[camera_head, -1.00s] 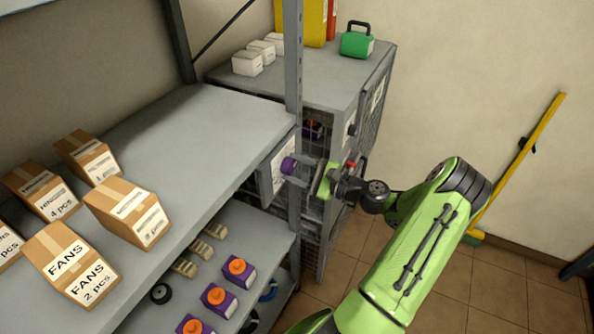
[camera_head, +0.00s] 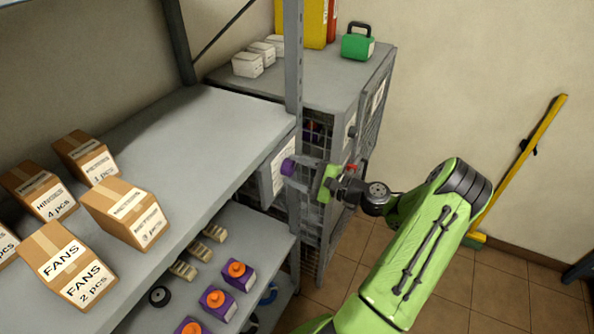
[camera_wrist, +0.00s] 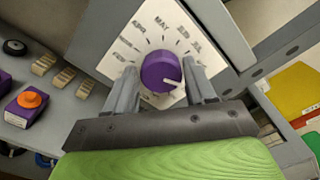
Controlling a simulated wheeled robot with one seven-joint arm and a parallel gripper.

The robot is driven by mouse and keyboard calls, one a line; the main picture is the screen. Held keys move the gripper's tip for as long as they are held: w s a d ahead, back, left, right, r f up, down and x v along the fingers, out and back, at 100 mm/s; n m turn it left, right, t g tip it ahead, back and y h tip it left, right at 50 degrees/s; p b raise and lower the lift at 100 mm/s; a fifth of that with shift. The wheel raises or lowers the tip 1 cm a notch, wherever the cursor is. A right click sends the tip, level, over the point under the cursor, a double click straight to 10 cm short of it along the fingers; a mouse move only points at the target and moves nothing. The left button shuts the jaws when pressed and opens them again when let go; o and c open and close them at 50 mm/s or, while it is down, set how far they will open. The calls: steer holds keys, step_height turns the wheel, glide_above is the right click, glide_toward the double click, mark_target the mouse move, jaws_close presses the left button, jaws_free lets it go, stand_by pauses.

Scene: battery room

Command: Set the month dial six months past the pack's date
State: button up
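The month dial is a purple knob (camera_wrist: 160,72) on a white plate (camera_wrist: 118,60) with month names around it. APR and MAY read near the top; other names are blurred or covered. The knob's white pointer faces lower right, towards my right finger, which hides the label there. In the head view the knob (camera_head: 288,167) sits by the shelf post. My gripper (camera_wrist: 162,88) has one finger on each side of the knob, very close; I cannot tell whether they press on it. No date on a pack is legible, and I cannot tell which object is the pack.
Purple boxes with orange caps (camera_head: 217,300) stand on the lower shelf. Cardboard boxes (camera_head: 125,212) stand on the upper shelf (camera_head: 185,130). A wire cabinet (camera_head: 320,75) behind carries a green case (camera_head: 357,42). Floor to the right is mostly clear.

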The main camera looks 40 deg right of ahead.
steer(key=o, duration=0.3)
steer(key=v, duration=1.5)
steer(key=shift+s, duration=0.4)
steer(key=shift+d, duration=0.1)
steer(key=w+a+r+n+g, duration=0.1)
steer(key=w+a+n+g, duration=0.45)
steer(key=a, duration=0.45)
steer(key=w+a+r+n+g, duration=0.2)
steer(key=w+a+n+g, duration=0.2)
steer(key=a+n+g, duration=0.45)
steer(key=s+a+r+n+t+h, duration=0.2)
steer(key=s+a+r+n+h, duration=0.4)
steer(key=s+a, duration=0.6)
step_height(320, 180, up, 2)
steer(key=shift+s+a+r+n+t, duration=0.1)
steer(key=shift+s+a+n+t, duration=0.2)
steer(key=shift+s+n, duration=0.6)
